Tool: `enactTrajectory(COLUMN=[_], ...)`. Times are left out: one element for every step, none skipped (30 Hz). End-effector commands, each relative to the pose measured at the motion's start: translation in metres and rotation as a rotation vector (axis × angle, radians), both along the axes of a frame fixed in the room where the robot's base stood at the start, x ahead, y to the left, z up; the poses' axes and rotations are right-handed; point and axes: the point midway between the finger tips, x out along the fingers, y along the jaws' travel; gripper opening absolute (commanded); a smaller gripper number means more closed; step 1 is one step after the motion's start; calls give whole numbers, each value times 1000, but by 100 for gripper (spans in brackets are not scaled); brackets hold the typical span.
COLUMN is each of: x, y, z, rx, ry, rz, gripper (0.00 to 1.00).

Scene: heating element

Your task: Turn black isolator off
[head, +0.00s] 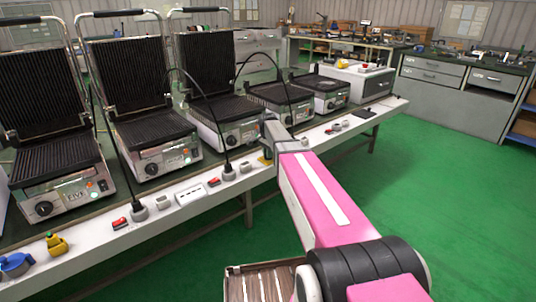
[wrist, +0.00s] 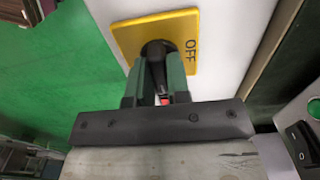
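The black isolator (wrist: 157,49) is a black knob on a square yellow plate (wrist: 186,22) marked OFF at its right side in the wrist view. My gripper (wrist: 158,78) reaches the knob from below in that view. Its two green fingers lie on either side of the black handle and appear closed on it. The fingers hide much of the handle, so I cannot tell its exact angle. In the head view, a small part of the yellow plate (head: 265,161) shows on the bench front beside my gripper (head: 268,150).
Several contact grills (head: 160,140) stand in a row on the bench. The green floor (head: 430,190) at right is clear.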

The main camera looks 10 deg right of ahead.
Motion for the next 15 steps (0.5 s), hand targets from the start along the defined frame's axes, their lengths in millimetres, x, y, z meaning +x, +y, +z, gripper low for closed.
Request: enactTrajectory(x=[0,0,0,0,0,0,0,0,0,0,0,0,0,0,0], y=[0,0,0,0,0,0,0,0,0,0,0,0,0,0,0], z=[0,0,0,0,0,0,0,0,0,0,0,0,0,0,0], rx=[0,0,0,0,0,0,0,0,0,0,0,0,0,0,0], ry=[0,0,0,0,0,0,0,0,0,0,0,0,0,0,0], rz=[0,0,0,1,1,4,7,11,19,27,35,50,63,77,100], gripper=[0,0,0,0,0,0,0,0,0,0,0,0,0,0,0])
